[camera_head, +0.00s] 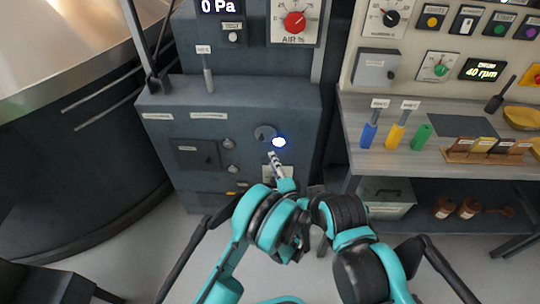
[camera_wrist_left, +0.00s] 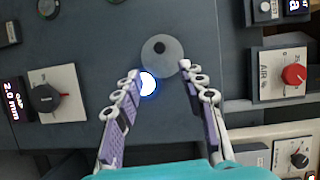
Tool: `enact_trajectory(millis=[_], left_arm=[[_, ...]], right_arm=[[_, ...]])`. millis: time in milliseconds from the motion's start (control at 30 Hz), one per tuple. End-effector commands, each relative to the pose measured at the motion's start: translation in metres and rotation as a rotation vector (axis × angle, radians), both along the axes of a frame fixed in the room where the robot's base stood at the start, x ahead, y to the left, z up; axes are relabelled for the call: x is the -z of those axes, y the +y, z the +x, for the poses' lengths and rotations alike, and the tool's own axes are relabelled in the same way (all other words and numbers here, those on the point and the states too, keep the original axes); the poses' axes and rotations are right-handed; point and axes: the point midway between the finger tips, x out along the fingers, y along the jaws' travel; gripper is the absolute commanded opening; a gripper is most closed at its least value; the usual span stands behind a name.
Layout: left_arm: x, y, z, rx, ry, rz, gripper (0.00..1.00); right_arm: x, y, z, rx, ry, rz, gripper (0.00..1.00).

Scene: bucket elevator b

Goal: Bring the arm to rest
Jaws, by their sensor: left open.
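My left gripper (camera_head: 273,158) reaches up toward the front of a dark grey cabinet (camera_head: 200,108). In the left wrist view the left gripper (camera_wrist_left: 159,72) is open, its two purple-padded fingers apart with nothing between them. A round grey disc with a dark centre (camera_wrist_left: 160,50) shows just beyond the fingertips. A glowing white-blue light (camera_wrist_left: 148,84) shows beside the left finger; it also shows in the head view (camera_head: 279,142). Whether the fingers touch the panel I cannot tell. My right gripper does not show clearly in either view.
A wooden workbench (camera_head: 349,158) with blue, yellow and green holders stands right of the cabinet. A panel of knobs and displays (camera_head: 423,40) rises behind it. A grey box (camera_head: 387,197) sits on the shelf below. A large curved drum (camera_head: 60,150) stands at left.

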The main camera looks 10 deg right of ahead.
Motion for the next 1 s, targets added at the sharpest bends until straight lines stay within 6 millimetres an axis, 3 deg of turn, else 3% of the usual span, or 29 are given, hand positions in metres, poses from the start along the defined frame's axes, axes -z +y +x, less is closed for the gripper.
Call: enact_trajectory(millis=[667, 833, 1000], left_arm=[[-0.005, 0.004, -0.001, -0.008, 0.009, -0.01, 0.41], [-0.036, 0.043, 0.018, -0.065, 0.086, -0.093, 0.41], [-0.082, 0.111, 0.028, -0.165, 0.21, -0.245, 0.41]], right_arm=[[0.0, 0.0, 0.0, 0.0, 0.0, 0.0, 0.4], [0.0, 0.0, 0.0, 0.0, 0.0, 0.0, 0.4], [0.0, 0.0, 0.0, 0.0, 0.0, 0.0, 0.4]])
